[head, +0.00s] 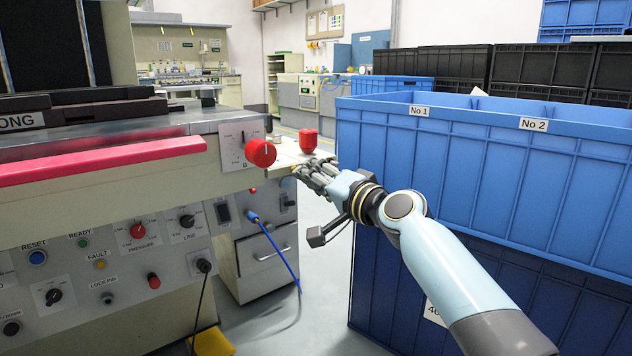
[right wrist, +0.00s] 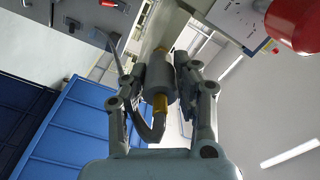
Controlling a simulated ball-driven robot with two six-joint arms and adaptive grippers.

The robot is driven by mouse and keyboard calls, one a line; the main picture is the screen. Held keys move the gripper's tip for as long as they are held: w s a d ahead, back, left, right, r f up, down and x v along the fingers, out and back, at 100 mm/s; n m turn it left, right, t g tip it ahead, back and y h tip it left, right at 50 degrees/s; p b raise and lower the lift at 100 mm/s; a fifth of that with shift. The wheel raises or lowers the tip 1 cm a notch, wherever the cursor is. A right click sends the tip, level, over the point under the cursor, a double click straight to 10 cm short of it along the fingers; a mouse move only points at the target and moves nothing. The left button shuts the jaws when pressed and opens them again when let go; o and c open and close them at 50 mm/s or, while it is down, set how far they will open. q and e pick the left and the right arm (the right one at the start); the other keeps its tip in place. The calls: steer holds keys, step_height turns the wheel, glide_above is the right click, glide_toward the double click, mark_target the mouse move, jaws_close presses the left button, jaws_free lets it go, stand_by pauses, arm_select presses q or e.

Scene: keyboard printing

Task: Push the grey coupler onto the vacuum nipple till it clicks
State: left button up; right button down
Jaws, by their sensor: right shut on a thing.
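My right gripper (right wrist: 161,75) is shut on the grey coupler (right wrist: 157,80), a smooth cylinder between its fingers in the right wrist view. A brass collar (right wrist: 160,104) is at its lower end, where a grey hose (right wrist: 150,132) bends away. A small brass piece (right wrist: 163,50), seemingly the vacuum nipple, shows at the coupler's far end, by the bench side. I cannot tell how far the coupler sits on it. In the head view the right gripper (head: 312,173) is beside the bench end, its fingers hiding the coupler. My left gripper is not in view.
A red knob (head: 260,152) and a red mushroom-shaped part (head: 308,140) are close to the right gripper. A blue hose (head: 285,258) hangs from the bench panel below. Blue crates (head: 470,180) stand close on the right. Free floor shows between bench and crates.

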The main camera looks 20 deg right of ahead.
steer(key=shift+w+a, duration=0.15)
steer(key=shift+w, duration=0.15)
steer(key=c, duration=0.9)
jaws_free()
steer(key=p+v, duration=0.1)
steer(key=v, duration=0.5)
steer(key=v, duration=1.2)
steer(key=shift+r, duration=0.1)
